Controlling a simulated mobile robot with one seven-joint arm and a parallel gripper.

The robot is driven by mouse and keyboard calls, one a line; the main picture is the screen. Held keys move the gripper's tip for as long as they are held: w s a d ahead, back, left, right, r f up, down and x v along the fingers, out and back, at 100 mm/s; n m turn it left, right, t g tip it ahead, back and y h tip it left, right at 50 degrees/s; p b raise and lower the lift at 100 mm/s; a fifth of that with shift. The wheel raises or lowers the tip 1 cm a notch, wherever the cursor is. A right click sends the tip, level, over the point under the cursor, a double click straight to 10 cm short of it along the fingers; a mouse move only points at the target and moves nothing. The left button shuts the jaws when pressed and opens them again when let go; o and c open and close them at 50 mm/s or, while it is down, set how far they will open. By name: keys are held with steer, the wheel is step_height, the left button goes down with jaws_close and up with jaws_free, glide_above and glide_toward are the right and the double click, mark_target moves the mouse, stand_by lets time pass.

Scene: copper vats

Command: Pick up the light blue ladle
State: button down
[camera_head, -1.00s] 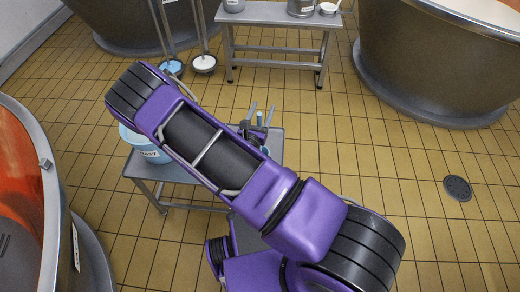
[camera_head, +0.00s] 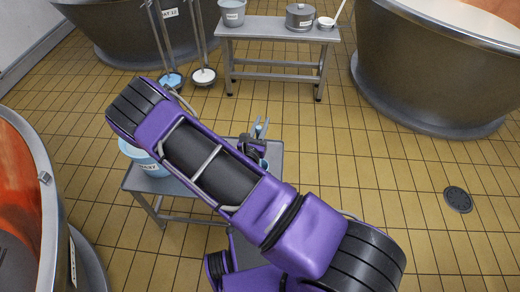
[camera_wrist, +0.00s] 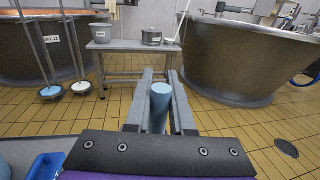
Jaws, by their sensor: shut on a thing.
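My gripper (camera_head: 261,129) is shut on a light blue upright rod, which I take as the handle of the light blue ladle (camera_wrist: 159,100). In the wrist view the rod's rounded end stands between the two grey fingers (camera_wrist: 159,88). The ladle's lower part is hidden behind the gripper body in the wrist view and behind my arm in the head view. The gripper is over the right part of the near grey table (camera_head: 184,186).
A light blue labelled bucket (camera_head: 147,162) stands on the near table, partly behind my arm. Vats stand left (camera_head: 50,180), back left (camera_head: 110,30) and right (camera_head: 420,75). A far bench (camera_head: 280,30) holds pots. Two long-handled ladles, blue (camera_head: 172,80) and white (camera_head: 204,76), stand by the back-left vat.

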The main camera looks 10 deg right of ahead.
step_height(320, 180, up, 10)
steer(key=p, duration=0.2)
stand_by(0.5)
